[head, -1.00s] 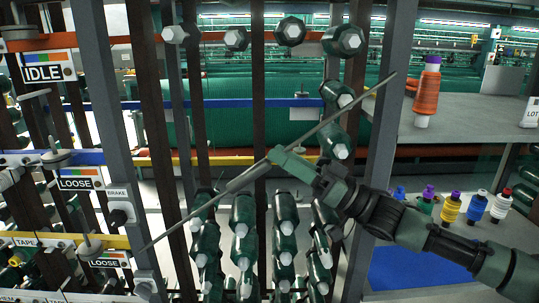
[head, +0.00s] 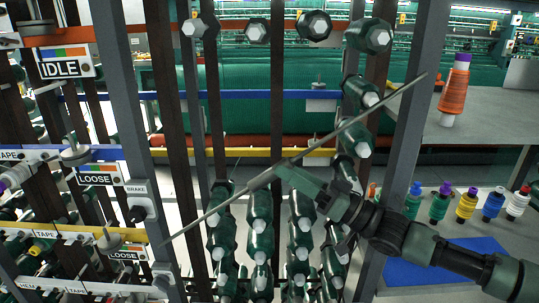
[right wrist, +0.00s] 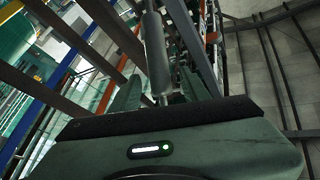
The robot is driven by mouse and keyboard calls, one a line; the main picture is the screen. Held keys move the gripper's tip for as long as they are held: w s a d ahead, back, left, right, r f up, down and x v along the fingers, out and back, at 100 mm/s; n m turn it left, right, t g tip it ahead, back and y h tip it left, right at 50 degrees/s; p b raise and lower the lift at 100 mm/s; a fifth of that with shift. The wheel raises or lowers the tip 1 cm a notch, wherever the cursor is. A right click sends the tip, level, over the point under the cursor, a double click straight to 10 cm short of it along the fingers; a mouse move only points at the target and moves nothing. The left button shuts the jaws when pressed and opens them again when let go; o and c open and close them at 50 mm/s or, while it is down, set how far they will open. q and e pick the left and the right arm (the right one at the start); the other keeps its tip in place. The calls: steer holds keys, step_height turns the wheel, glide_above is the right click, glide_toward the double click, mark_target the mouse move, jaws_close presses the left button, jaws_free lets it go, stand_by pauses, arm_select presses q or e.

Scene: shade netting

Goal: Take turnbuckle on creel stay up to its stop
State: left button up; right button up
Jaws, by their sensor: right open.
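The creel stay (head: 350,122) is a thin grey rod slanting across the creel, from low left to high right in the head view. The turnbuckle (head: 262,180) is a thicker grey sleeve near its middle, just left of my right gripper (head: 281,172). In the right wrist view, the turnbuckle (right wrist: 156,52) is a grey cylinder with a thinner rod at its near end. My right gripper (right wrist: 160,92) is open there, one green finger on each side of the rod line. I cannot tell whether either finger touches. The stop is not clear. My left gripper is out of view.
A grey upright (head: 408,130) stands just right of the stay, another grey upright (head: 128,120) to its left. Green yarn packages (head: 262,205) hang close behind. A grey shelf (head: 490,118) with an orange cone (head: 455,92) is at right. A LOOSE sign (head: 98,175) hangs at left.

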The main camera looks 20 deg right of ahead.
steer(key=p+x, duration=0.1)
steer(key=x, duration=0.3)
steer(key=shift+w+a+r, duration=0.1)
steer(key=shift+r, duration=0.05)
steer(key=shift+w+a+p, duration=0.35)
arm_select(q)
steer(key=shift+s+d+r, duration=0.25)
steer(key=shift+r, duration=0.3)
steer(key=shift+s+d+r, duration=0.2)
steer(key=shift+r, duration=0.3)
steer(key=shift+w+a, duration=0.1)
arm_select(e)
jaws_close()
